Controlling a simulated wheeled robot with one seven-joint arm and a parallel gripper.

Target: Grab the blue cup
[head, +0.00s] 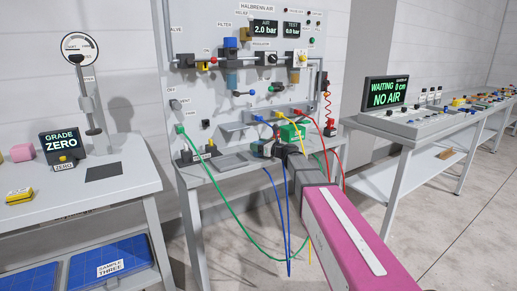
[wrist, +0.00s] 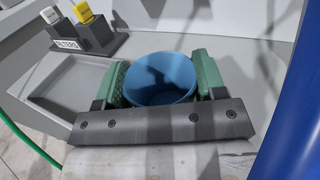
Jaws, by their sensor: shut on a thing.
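The blue cup (wrist: 160,76) shows in the wrist view with its round open rim facing the camera, and its inside looks empty. My gripper (wrist: 163,88) has its two green pads against the cup's left and right sides, shut on it. The dark gripper bar covers the cup's near lower part. In the head view my gripper (head: 264,149) is over the grey bench at the foot of the panel. The cup is not clear there. I cannot tell whether its base touches the bench.
A grey shallow tray (wrist: 72,84) and a FILTERS holder (wrist: 88,38) with white and yellow pieces stand left of the cup. Green (head: 219,196), blue, yellow and red hoses hang around my arm. A blue shape fills the wrist view's right edge.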

